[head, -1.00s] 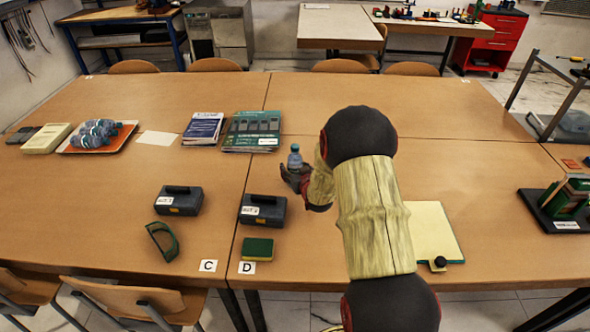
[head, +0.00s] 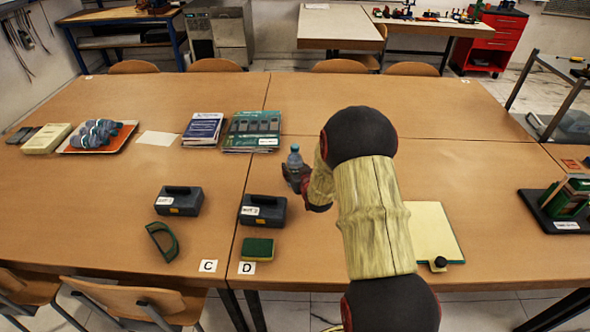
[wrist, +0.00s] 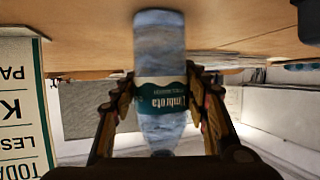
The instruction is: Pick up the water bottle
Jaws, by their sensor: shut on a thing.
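The water bottle (head: 294,157) is small and clear with a blue cap, and stands upright at my gripper in the head view. My gripper (head: 294,175) is shut on its body. In the wrist view the bottle (wrist: 160,50) appears upside down, with a teal and white label, between the two fingers of my gripper (wrist: 162,100). The head view hides the bottle's lower part behind the gripper, so I cannot tell whether its base touches the table.
A dark box (head: 263,210) stands just left of my gripper, with another box (head: 179,200) beyond it. Books (head: 252,131) lie behind. A cream board (head: 425,235) lies at right. The table (head: 460,110) is clear at the back right.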

